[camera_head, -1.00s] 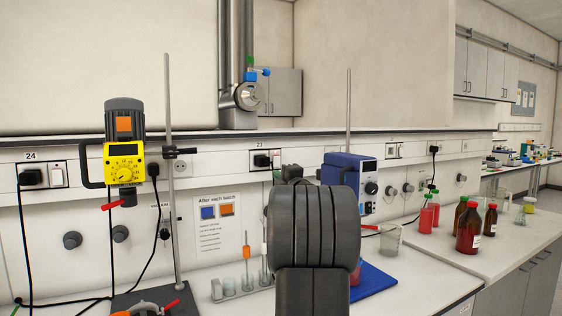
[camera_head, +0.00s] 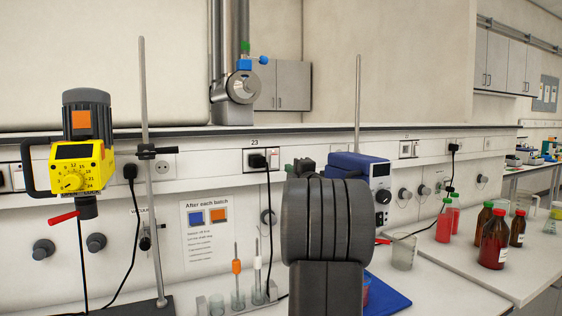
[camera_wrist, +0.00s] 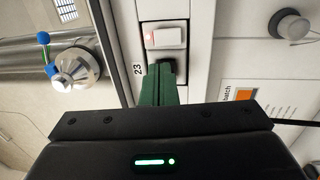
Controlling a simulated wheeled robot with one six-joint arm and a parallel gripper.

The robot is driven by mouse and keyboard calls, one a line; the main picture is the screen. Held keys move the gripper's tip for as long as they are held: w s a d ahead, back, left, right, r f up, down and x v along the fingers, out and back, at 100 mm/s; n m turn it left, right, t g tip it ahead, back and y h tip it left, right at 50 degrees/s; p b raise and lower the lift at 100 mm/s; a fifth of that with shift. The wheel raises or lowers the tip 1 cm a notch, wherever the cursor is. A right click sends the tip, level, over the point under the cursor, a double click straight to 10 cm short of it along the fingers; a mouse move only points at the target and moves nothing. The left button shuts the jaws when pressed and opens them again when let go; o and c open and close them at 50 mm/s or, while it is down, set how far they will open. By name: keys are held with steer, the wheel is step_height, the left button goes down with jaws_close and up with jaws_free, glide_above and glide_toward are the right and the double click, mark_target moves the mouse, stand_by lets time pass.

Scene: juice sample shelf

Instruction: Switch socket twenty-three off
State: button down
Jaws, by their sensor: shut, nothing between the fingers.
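Socket twenty-three (camera_head: 249,159) is on the wall panel left of centre in the head view, under its "23" label. A black plug (camera_head: 258,161) with a hanging cable sits in it, beside a white rocker switch (camera_head: 273,158). In the wrist view, turned sideways, the switch (camera_wrist: 167,37) shows a red light at one end. My gripper's green fingers (camera_wrist: 161,82) are shut and empty, pointing toward the socket. They overlap the dark plug area in that view; I cannot tell the gap to the panel. In the head view my arm mostly hides the gripper.
A yellow stirrer (camera_head: 78,165) on a stand is at left. A tube rack (camera_head: 212,306) stands below the socket. A blue device (camera_head: 358,170) is close behind my arm. Red bottles (camera_head: 494,240) and a beaker (camera_head: 403,252) are on the right bench.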

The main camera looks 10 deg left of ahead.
mark_target(274, 158)
steer(key=p+x, duration=0.3)
steer(key=x, duration=0.7)
steer(key=shift+r+p, duration=0.1)
steer(key=shift+p, duration=0.3)
steer(key=p, duration=0.3)
steer(key=shift+w+r, duration=0.1)
steer(key=shift+r, duration=0.3)
steer(key=shift+f+b, duration=0.35)
steer(key=shift+b, duration=0.15)
steer(key=shift+f, duration=0.1)
